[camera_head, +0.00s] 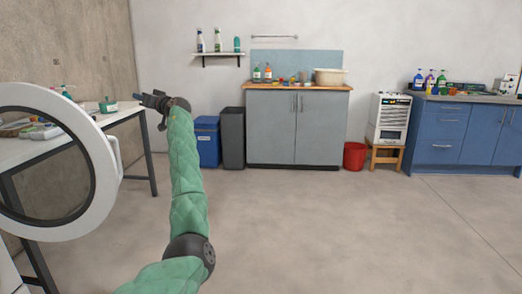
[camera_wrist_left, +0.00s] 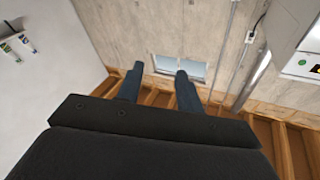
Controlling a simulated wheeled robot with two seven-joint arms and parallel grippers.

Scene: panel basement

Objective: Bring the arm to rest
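My left arm, in a green quilted sleeve, reaches up and forward in the head view. Its left gripper (camera_head: 155,99) is raised in front of the pale wall, at the right end of the white table. In the left wrist view the two dark fingers of the left gripper (camera_wrist_left: 160,70) stand apart with nothing between them. Beyond them are a concrete wall, a small window (camera_wrist_left: 180,66) and wooden ceiling beams. My right gripper is in neither view.
A round white door (camera_head: 105,165) with a dark inner rim stands close at left, near my arm. Behind it is a white table (camera_head: 122,112) with bottles. A grey cabinet (camera_head: 270,128), red bucket (camera_head: 355,156) and blue cabinets (camera_head: 440,135) line the back. The floor between is clear.

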